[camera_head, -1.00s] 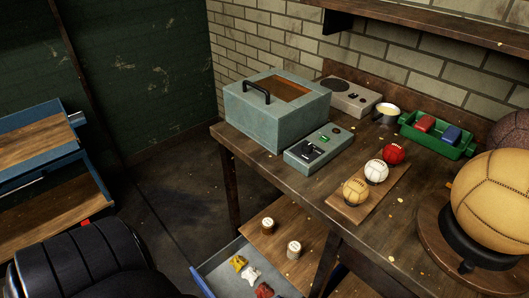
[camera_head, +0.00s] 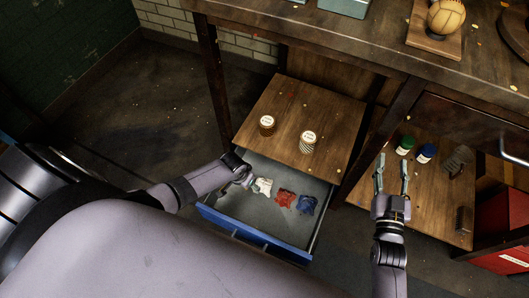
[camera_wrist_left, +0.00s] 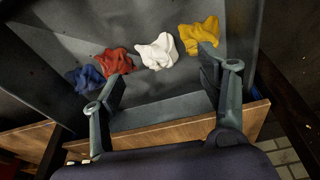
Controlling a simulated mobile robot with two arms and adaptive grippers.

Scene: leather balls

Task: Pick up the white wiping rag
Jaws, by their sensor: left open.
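The white rag (camera_head: 262,186) lies crumpled in the open blue-fronted drawer (camera_head: 250,235), and it also shows in the left wrist view (camera_wrist_left: 157,52). My left gripper (camera_head: 243,173) is at the drawer's left side, close to the white rag. In the left wrist view my left gripper (camera_wrist_left: 160,76) is open and empty, and the white rag lies beyond the gap between its fingertips. My right gripper (camera_head: 392,165) is open and empty, right of the drawer.
A red rag (camera_head: 285,198) and a blue rag (camera_head: 307,205) lie right of the white one. A yellow rag (camera_wrist_left: 199,35) shows in the wrist view. Two tins (camera_head: 308,141) stand on the wooden shelf (camera_head: 285,110) behind the drawer. The workbench (camera_head: 330,40) is above.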

